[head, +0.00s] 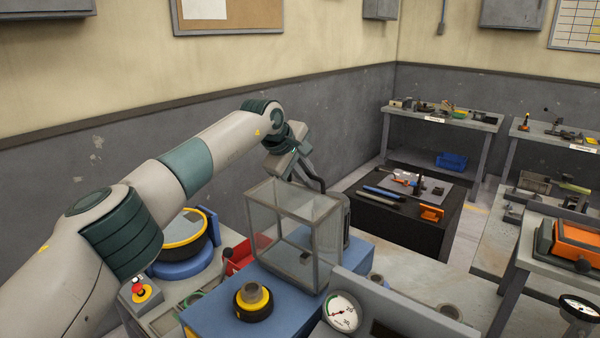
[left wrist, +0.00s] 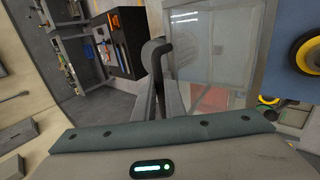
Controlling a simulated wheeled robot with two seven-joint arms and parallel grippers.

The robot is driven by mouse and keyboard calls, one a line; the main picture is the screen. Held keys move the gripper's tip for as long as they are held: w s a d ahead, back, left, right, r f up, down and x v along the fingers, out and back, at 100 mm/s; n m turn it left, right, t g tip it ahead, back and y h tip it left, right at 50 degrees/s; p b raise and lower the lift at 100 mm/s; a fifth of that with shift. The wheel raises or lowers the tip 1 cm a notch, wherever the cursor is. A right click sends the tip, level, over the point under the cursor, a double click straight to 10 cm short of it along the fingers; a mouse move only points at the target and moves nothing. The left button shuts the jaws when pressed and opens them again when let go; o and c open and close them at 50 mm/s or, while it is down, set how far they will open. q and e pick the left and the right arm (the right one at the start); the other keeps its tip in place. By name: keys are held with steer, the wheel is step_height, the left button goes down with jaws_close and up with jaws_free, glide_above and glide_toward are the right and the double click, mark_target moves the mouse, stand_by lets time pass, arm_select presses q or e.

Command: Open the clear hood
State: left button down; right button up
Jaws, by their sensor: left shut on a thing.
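The clear hood (head: 292,232), a see-through box with grey edges, stands upright on the blue press base (head: 213,312). In the left wrist view the hood (left wrist: 212,42) fills the upper right, beside the fingers. My left gripper (head: 318,186) reaches over the hood's far right top edge, and its fingers are partly hidden. In the left wrist view my left gripper (left wrist: 162,82) is shut on a dark bent handle (left wrist: 157,52) at the hood's side. A small dark part shows through the hood panels. My right gripper is not in view.
A yellow-black ring (head: 254,301) sits in front of the hood, and a dial gauge (head: 342,311) to its right. A red bin (head: 238,257) and a larger yellow-rimmed round unit (head: 181,236) stand left. A black tool table (head: 398,222) is behind right.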

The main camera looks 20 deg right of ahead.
arm_select(q)
steer(key=c, duration=1.8)
jaws_free()
steer(key=shift+f, duration=0.1)
steer(key=shift+s, duration=0.1)
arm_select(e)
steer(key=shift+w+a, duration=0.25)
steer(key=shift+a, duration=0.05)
arm_select(q)
steer(key=shift+f, duration=0.15)
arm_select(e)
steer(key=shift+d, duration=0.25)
